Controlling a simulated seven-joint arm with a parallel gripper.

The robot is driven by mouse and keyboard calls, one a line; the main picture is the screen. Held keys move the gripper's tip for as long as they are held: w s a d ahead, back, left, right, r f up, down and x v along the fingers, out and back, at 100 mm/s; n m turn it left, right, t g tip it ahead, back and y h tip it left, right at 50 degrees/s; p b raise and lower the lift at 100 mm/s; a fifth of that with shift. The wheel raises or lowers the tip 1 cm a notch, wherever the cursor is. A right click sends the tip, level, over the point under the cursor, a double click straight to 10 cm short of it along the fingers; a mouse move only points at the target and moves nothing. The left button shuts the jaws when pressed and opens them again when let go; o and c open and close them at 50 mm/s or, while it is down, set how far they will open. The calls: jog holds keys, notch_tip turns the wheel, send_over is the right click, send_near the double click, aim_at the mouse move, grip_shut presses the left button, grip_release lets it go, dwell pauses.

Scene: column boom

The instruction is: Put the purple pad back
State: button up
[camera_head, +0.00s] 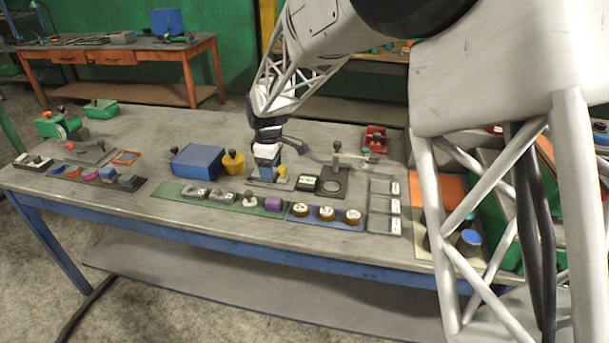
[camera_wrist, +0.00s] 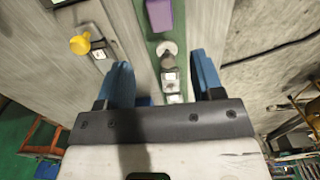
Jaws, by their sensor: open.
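The purple pad (camera_head: 272,204) sits at the right end of the green strip (camera_head: 173,192) near the table's front edge. In the wrist view the purple pad (camera_wrist: 159,14) is at the top edge, ahead of my fingertips and partly cut off. My gripper (camera_head: 265,175) is over the table, behind the green strip and slightly left of the pad. In the wrist view my gripper (camera_wrist: 161,72) has its blue fingers spread, with nothing between them but the strip and its items below. It is apart from the pad.
A grey knobbed stamp (camera_head: 249,199) stands left of the pad on the strip. A blue tray with round pieces (camera_head: 327,213) is to the right. A yellow knob (camera_head: 282,170) stands close by my gripper. A blue box (camera_head: 197,160) and yellow pot (camera_head: 233,162) are behind left.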

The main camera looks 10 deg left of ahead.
jog(key=s+d+r+m, duration=0.3)
jog(key=s+d+r, duration=0.1)
jog(key=d, duration=0.5)
jog(key=s+d+r+m+t, duration=0.1)
jog(key=s+d+r+m, duration=0.3)
jog(key=d, duration=0.6)
jog(key=s+d+r+m, duration=0.2)
jog(key=s+d+r, duration=0.3)
jog(key=d, duration=0.4)
jog(key=s+d+m, duration=0.4)
jog(key=s+d, duration=0.4)
jog(key=s, duration=0.3)
jog(key=s+d+m+t, duration=0.1)
jog(key=s+d+m, duration=0.4)
jog(key=s+d, duration=0.4)
jog(key=s, duration=0.3)
jog(key=shift+f+t, duration=0.2)
jog(key=shift+t, duration=0.1)
